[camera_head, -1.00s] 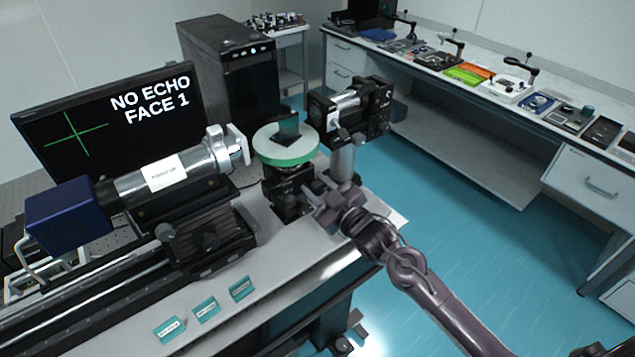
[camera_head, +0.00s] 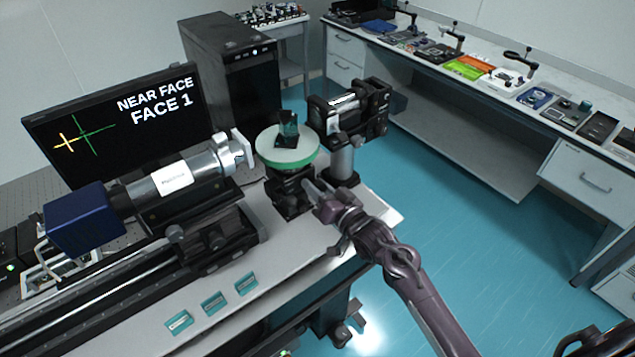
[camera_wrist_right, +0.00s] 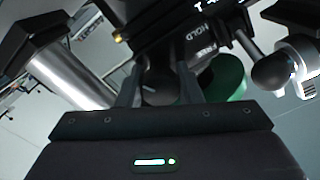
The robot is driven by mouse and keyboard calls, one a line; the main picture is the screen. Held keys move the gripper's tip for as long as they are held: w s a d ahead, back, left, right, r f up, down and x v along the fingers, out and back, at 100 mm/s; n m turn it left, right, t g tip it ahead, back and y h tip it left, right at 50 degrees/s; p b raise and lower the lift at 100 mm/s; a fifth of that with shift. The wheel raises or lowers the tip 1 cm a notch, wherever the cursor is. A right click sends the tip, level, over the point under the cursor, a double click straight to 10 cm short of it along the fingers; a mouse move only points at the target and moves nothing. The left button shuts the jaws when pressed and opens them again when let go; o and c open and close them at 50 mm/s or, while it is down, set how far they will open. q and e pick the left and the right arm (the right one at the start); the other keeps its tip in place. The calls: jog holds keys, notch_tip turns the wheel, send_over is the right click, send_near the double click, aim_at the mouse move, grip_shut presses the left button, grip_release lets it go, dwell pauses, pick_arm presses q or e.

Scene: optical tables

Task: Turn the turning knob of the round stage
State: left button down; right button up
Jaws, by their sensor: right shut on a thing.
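The round stage (camera_head: 287,150) has a pale top with a green rim and stands on a dark mount on the bench. A dark glass block (camera_head: 288,130) stands upright on its top. My right gripper (camera_head: 318,192) reaches in from the right, low at the stage's front right side. In the right wrist view, my gripper (camera_wrist_right: 160,88) is shut on the dark turning knob (camera_wrist_right: 158,96) between its fingers. The knob is mostly hidden by the gripper in the head view.
A screen (camera_head: 120,125) reads "NEAR FACE FACE 1" with a yellow cross left of a green one. A silver tube (camera_head: 180,172) lies left of the stage, and a dark post-mounted unit (camera_head: 348,115) stands right. Small teal labels (camera_head: 213,301) lie in front.

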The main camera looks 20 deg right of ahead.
jog(key=m+p, duration=0.1)
jog(key=m, duration=0.2)
jog(key=shift+m+p, duration=0.3)
jog(key=shift+p, duration=0.05)
jog(key=shift+m+p, duration=0.6)
jog(key=shift+m, duration=0.8)
jog(key=shift+f, duration=0.1)
jog(key=o, duration=1)
jog(key=b+v, duration=0.2)
jog(key=v, duration=0.5)
jog(key=shift+s+d, duration=0.1)
jog(key=shift+s, duration=0.3)
